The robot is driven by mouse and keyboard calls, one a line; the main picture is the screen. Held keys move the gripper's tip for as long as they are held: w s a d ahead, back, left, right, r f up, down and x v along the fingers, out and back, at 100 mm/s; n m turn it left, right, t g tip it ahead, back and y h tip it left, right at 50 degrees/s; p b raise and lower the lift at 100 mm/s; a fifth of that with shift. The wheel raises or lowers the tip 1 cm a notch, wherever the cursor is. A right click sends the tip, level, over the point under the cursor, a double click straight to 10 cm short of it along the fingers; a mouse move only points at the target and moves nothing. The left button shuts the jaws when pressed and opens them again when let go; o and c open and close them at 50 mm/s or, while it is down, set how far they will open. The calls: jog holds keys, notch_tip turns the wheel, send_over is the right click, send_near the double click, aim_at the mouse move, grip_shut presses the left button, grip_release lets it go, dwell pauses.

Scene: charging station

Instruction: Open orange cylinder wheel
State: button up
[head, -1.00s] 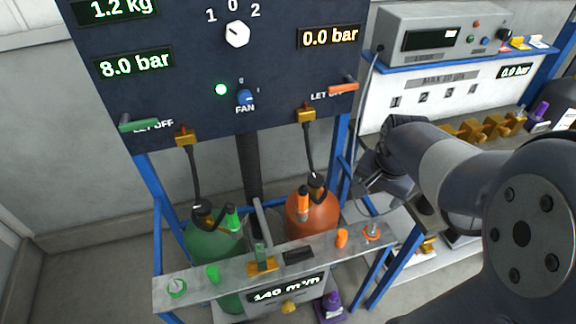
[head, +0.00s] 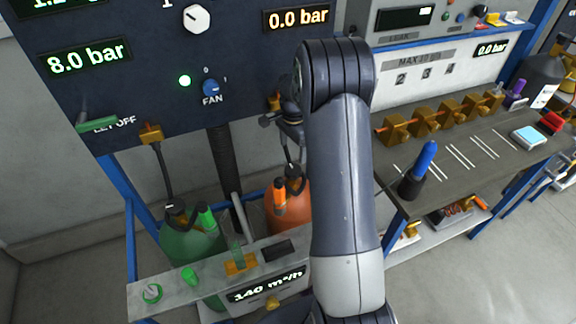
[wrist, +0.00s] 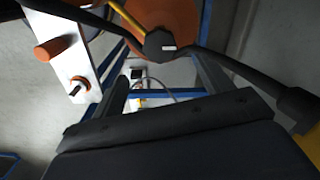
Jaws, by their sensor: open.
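The orange cylinder (head: 293,214) stands under the panel in the head view, partly hidden behind my arm. An upright orange-topped fitting (head: 279,196) and a dark hose show at its top. In the wrist view the orange cylinder (wrist: 178,18) is at the top edge, with a dark faceted knob (wrist: 160,45) in front of it; I cannot tell if this is the wheel. My gripper (wrist: 160,72) is open, its two dark fingers apart below the knob in the picture, nothing visible between them. In the head view the gripper is mostly hidden by my arm, near the panel's lower edge.
A green cylinder (head: 192,244) stands left of the orange one. A grey shelf (head: 205,279) with knobs runs in front of both. The panel (head: 120,88) hangs above. A bench (head: 455,160) with a blue-topped tool (head: 420,170) is at right.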

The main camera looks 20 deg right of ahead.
aim_at(293, 169)
notch_tip(293, 169, down, 9)
jog(key=shift+f+p, duration=0.1)
jog(key=shift+p, duration=0.7)
jog(key=c, duration=1)
jog(key=shift+n+b, duration=0.4)
jog(key=shift+b, duration=0.05)
jog(key=n+b, duration=0.2)
jog(key=shift+f+n+b, duration=0.15)
jog(key=shift+n+b, duration=0.2)
jog(key=shift+n, duration=0.05)
jog(key=n+b, duration=0.3)
jog(key=n, duration=0.2)
jog(key=n+b, duration=0.1)
jog(key=n, duration=0.4)
jog(key=shift+b, duration=0.3)
jog(key=n+b, duration=0.1)
jog(key=n, duration=0.3)
jog(key=shift+r, duration=0.2)
jog(key=shift+n, duration=0.3)
